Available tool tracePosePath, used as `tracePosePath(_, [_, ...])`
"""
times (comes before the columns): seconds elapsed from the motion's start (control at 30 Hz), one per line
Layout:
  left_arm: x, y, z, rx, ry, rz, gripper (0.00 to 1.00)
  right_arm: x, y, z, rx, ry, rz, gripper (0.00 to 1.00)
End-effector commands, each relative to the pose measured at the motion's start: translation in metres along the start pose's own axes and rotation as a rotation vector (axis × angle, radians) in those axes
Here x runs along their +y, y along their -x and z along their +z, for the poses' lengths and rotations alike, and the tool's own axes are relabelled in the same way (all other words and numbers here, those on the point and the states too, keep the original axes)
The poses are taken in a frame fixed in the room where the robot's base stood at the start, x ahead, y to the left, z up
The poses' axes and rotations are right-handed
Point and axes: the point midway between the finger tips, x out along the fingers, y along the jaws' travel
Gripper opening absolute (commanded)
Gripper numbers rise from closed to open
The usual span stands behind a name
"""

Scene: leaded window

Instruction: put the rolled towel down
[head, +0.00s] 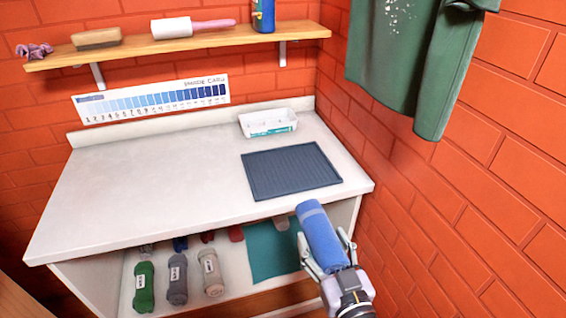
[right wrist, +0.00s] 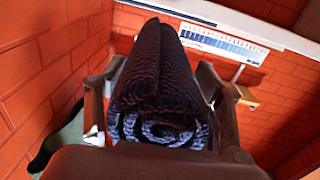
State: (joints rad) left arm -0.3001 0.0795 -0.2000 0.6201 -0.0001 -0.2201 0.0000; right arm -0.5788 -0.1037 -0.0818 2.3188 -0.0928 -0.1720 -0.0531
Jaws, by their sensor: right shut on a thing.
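A blue rolled towel (head: 322,238) with a paler band near its upper end is held in my right gripper (head: 331,262), in front of the counter's right front edge. In the right wrist view the towel (right wrist: 158,85) looks dark, with its spiral end facing the camera. The right gripper's fingers (right wrist: 160,110) stand on both sides of the towel and are shut on it. The towel hides part of the counter's front edge and the shelf below. My left gripper is not in view.
The white counter (head: 150,190) carries a dark ribbed mat (head: 290,171) and a white tray (head: 268,122); its left side is bare. Below, green (head: 144,287) and grey rolls (head: 178,279) lie beside a teal mat (head: 272,250). A wall shelf (head: 180,43) and green apron (head: 415,70) hang above.

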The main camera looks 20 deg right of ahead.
Motion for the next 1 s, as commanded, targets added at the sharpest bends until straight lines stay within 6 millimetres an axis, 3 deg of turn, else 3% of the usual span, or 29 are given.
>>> tracePosePath(0.1, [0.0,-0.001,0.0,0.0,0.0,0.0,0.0,0.002,-0.043,-0.009,0.012,0.006,0.007,0.32])
tracePosePath(0.37, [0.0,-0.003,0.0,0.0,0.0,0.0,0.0,0.005,-0.128,-0.043,0.01,0.01,0.018,0.32])
tracePosePath(0.6, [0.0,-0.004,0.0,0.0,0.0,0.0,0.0,0.008,-0.198,-0.099,0.009,0.004,0.027,0.32])
tracePosePath(0.8, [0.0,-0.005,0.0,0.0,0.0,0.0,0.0,0.009,-0.24,-0.154,0.007,-0.005,0.03,0.32])
tracePosePath(1.0, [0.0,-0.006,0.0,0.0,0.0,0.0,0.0,0.01,-0.26,-0.189,0.001,-0.011,0.029,0.31])
